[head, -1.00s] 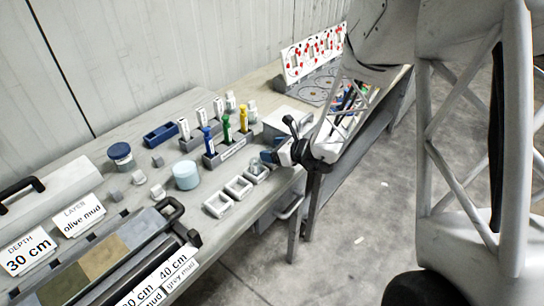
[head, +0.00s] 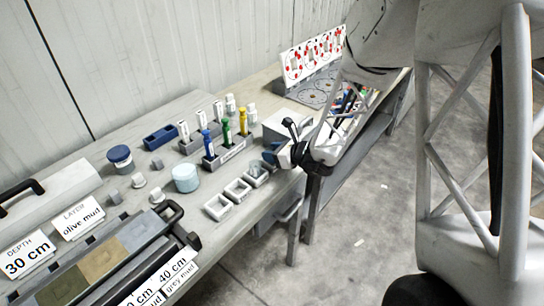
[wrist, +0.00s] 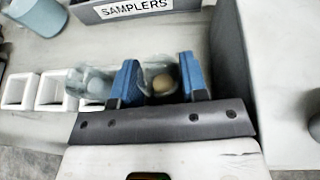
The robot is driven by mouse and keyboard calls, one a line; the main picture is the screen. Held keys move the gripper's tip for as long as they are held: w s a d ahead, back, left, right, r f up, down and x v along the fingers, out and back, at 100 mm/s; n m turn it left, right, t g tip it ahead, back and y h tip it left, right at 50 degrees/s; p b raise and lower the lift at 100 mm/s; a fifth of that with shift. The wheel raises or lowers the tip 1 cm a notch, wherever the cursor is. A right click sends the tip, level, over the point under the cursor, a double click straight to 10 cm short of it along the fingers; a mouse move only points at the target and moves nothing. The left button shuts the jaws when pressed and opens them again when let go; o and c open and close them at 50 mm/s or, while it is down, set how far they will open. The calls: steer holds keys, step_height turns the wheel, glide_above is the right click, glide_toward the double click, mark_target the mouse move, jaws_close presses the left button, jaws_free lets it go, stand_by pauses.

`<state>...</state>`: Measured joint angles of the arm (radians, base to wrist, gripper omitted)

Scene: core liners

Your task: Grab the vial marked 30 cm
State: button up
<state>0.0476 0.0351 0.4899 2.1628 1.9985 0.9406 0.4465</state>
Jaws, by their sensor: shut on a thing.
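No depth mark can be read on this vial. In the head view my gripper (head: 271,157) is low over the bench, right of the white holders (head: 238,190); the held vial is not clear there. A card reading "30 cm" (head: 27,256) stands at the lower left.
The samplers rack (wrist: 135,10) with coloured tools is just beyond the gripper. A grey box (wrist: 228,70) stands close on the right. A light blue jar (head: 186,178) and a core tray (head: 100,262) with coloured sections are to the left.

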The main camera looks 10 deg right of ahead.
steer(key=shift+r, duration=0.15)
steer(key=shift+r, duration=0.75)
step_height(320, 180, up, 2)
steer(key=s+d+r, duration=0.1)
steer(key=s+d, duration=0.1)
steer(key=s, duration=1.3)
steer(key=shift+s+d, duration=0.2)
steer(key=shift+s, duration=0.2)
steer(key=shift+r, duration=0.1)
